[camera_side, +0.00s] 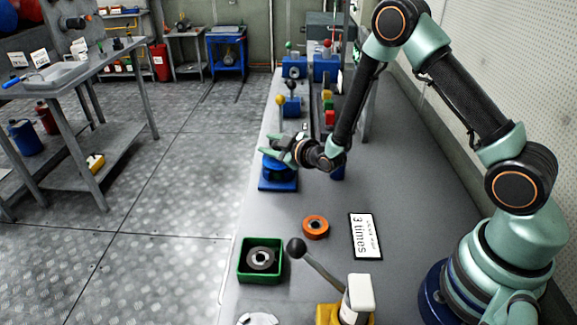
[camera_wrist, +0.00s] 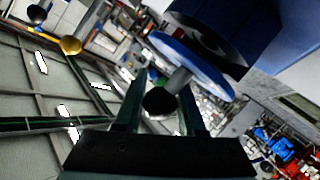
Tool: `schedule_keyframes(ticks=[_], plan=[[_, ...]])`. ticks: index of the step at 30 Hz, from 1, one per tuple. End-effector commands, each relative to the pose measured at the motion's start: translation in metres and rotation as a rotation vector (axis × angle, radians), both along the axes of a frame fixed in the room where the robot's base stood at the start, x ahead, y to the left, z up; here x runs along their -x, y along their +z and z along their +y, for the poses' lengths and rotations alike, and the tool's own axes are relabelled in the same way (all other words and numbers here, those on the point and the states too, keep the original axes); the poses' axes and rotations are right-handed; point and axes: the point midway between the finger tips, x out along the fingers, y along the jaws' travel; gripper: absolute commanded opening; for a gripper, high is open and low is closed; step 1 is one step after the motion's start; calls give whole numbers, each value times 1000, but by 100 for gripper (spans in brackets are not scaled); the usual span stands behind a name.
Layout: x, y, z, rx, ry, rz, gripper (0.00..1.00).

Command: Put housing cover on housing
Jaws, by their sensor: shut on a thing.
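My gripper (camera_side: 285,148) is above a blue housing (camera_side: 278,184) with a square base on the bench. In the wrist view my gripper (camera_wrist: 160,105) is shut on a dark round knob (camera_wrist: 160,102) with a grey stem. The stem leads to a blue disc, the housing cover (camera_wrist: 207,65). Beyond the disc is a dark blue block (camera_wrist: 250,35), which looks like the housing. The disc and block overlap in this view; I cannot tell whether they touch or how well they line up. The fingers partly hide the cover in the side view.
An orange ring (camera_side: 315,227), a white sign (camera_side: 364,236), a green box (camera_side: 243,273) holding a grey ring and a black-knobbed lever (camera_side: 318,265) are nearer the camera. Blue lever units (camera_side: 293,66) stand farther back. The grey bench (camera_side: 420,200) is clear to the right.

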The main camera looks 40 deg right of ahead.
Motion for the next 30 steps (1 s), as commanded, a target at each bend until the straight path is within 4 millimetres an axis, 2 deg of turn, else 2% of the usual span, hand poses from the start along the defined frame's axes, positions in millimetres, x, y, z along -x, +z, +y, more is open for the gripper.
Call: schedule_keyframes(ticks=[11,30], plan=[[0,0,0,0,0,-2,0],[0,-12,0,0,0,-1,0]])
